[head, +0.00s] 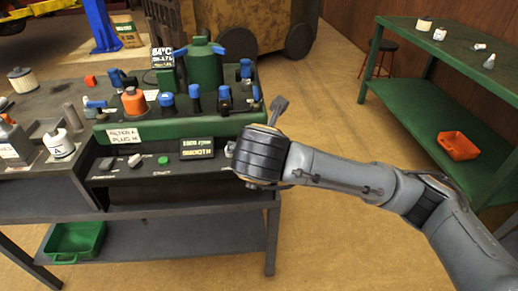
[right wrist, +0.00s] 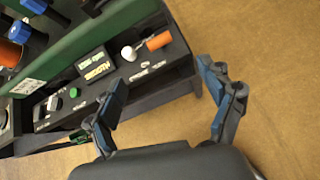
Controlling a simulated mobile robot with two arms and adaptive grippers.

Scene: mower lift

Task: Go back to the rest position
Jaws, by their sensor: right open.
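My right arm comes in from the right in the head view, and its wrist covers the right front corner of the test bench (head: 150,180). My right gripper (head: 280,108) is mostly hidden behind that wrist; one grey finger shows above it. In the right wrist view the right gripper (right wrist: 165,92) is open, with nothing between its fingers. It hangs over brown floor beside the bench's control panel (right wrist: 85,95). The panel carries a display reading "SMOOTH" (right wrist: 95,68), a green button (right wrist: 73,92) and an orange cylinder (right wrist: 158,40) near a white knob. My left gripper is not in view.
A green engine rig (head: 190,125) with blue-capped parts stands on the bench. Filters and a white jar (head: 59,143) stand at left. A green bin (head: 75,240) sits on the lower shelf. A green table (head: 455,70) stands right, with an orange bin (head: 458,146). Floor between is clear.

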